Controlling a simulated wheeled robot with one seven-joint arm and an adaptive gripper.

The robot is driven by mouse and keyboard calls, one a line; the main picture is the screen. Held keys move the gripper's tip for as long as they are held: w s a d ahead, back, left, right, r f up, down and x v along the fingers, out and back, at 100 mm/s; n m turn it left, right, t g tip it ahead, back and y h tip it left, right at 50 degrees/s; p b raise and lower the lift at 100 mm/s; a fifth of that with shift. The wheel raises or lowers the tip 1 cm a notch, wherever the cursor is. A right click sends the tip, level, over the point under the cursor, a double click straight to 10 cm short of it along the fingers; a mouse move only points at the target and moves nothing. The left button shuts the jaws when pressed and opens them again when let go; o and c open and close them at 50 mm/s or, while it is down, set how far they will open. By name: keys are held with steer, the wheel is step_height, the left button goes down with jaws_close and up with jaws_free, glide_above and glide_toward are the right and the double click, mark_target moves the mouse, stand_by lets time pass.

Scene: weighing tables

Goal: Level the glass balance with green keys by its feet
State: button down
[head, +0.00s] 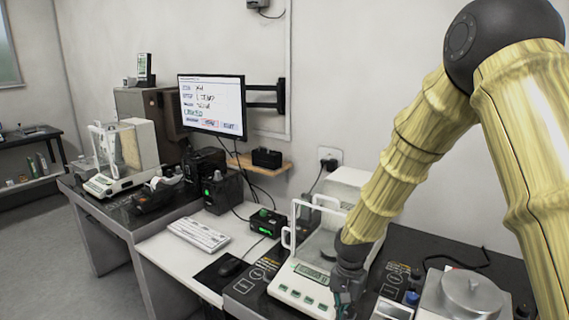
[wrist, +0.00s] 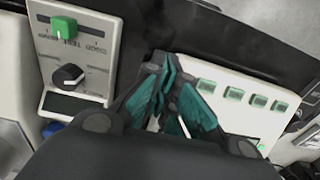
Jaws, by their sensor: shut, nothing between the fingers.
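The glass balance with green keys (head: 287,277) stands on the dark right-hand table, with a display and a row of green keys along its white front. Its glass housing is partly hidden behind my arm. In the wrist view its white front panel with green keys (wrist: 245,98) lies right of my fingers. My gripper (head: 345,297) points down at the balance's front right corner; it also shows in the wrist view with teal fingers (wrist: 172,92), shut and empty. I cannot tell whether the fingertips touch the balance. I cannot make out its feet or a level bubble.
A control box with a green slider and dark knob (wrist: 72,62) lies left of my fingers. A balance with a round pan (head: 470,292) stands at right. Another glass balance (head: 112,182) is on the left table. A keyboard (head: 198,234) and mouse (head: 231,267) lie between.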

steer(key=shift+s+d+f+p, duration=0.55)
steer(key=shift+s+p, duration=0.1)
steer(key=shift+p, duration=1.65)
stand_by(0.5)
steer(key=shift+s+a+p, duration=0.15)
steer(key=shift+s+p, duration=0.1)
steer(key=shift+p, duration=0.05)
stand_by(0.4)
step_height(320, 180, up, 6)
steer(key=p, duration=0.5)
steer(key=shift+w+r, duration=0.15)
steer(key=shift+w, duration=0.2)
steer(key=shift+a, duration=0.1)
steer(key=shift+r, duration=0.1)
steer(key=n+p, duration=0.2)
steer(key=p, duration=0.1)
steer(key=d+n+p, duration=0.1)
steer(key=n+p, duration=0.1)
steer(key=p, duration=0.1)
steer(key=d+r+n+p, duration=0.1)
steer(key=p, duration=0.2)
steer(key=shift+w+n, duration=0.25)
steer(key=shift+n, duration=0.15)
steer(key=shift+f, duration=0.15)
